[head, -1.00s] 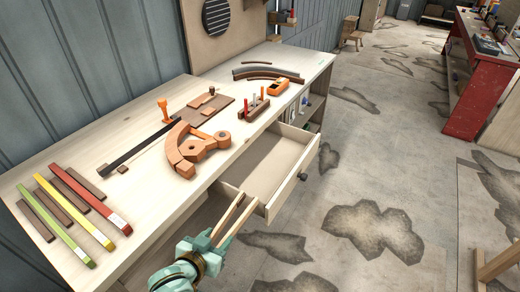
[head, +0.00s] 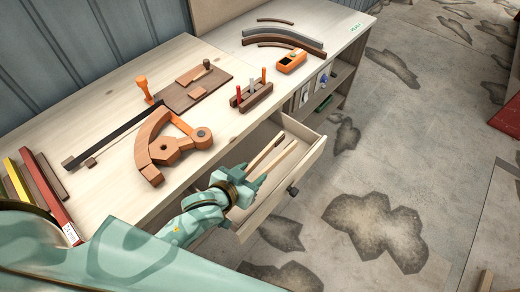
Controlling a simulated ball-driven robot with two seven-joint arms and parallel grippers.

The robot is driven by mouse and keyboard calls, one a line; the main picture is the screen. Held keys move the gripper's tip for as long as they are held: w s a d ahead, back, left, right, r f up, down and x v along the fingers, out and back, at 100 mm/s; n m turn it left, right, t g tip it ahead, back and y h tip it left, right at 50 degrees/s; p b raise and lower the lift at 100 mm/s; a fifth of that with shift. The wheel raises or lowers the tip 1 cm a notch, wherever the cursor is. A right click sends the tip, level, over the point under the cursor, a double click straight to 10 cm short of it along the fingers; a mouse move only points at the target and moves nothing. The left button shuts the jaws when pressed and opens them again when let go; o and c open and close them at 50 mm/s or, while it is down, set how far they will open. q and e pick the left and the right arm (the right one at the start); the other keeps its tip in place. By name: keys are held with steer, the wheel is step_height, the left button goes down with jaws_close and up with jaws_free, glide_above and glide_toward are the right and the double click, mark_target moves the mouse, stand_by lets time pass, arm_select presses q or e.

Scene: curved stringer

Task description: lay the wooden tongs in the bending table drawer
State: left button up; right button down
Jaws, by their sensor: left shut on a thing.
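The bending table drawer (head: 312,141) is pulled open at the front of the pale bending table, and its inside looks empty apart from what hangs over it. My left gripper (head: 250,178) is shut on the wooden tongs (head: 268,151), over the drawer opening. The tongs' two pale wooden arms point away from the gripper, towards the drawer's far right part. I cannot tell whether the tongs touch the drawer floor. My gripper and forearm hide the drawer's near left part. My right gripper is not in view.
On the bending table (head: 226,128) are an orange-brown curved form (head: 154,140), a rack of small tools (head: 252,97), an orange block plane (head: 292,62) and curved strips (head: 290,37). Coloured strips (head: 45,195) lie at left. Stained floor (head: 375,225) is open at right.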

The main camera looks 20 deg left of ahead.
arm_select(q)
steer(key=shift+w+d+f+b, duration=0.25)
steer(key=shift+w+f+b, duration=1.15)
steer(key=shift+w+f, duration=0.85)
steer(key=shift+w+d+f+b, duration=0.25)
steer(key=shift+w+f+b, duration=1.15)
steer(key=shift+w+f, duration=0.9)
steer(key=shift+w+d+f+b, duration=0.25)
steer(key=shift+w+f+b, duration=1.15)
steer(key=shift+w+f, duration=0.85)
steer(key=o, duration=1.1)
steer(key=shift+s+f, duration=0.15)
steer(key=shift+s, duration=0.05)
steer(key=shift+r, duration=0.3)
steer(key=shift+r+p+v, duration=0.1)
steer(key=shift+p+v, duration=1.2)
steer(key=shift+v, duration=1.8)
steer(key=shift+r+p+v, duration=0.15)
steer(key=shift+p+v, duration=1.15)
steer(key=shift+v, duration=1.75)
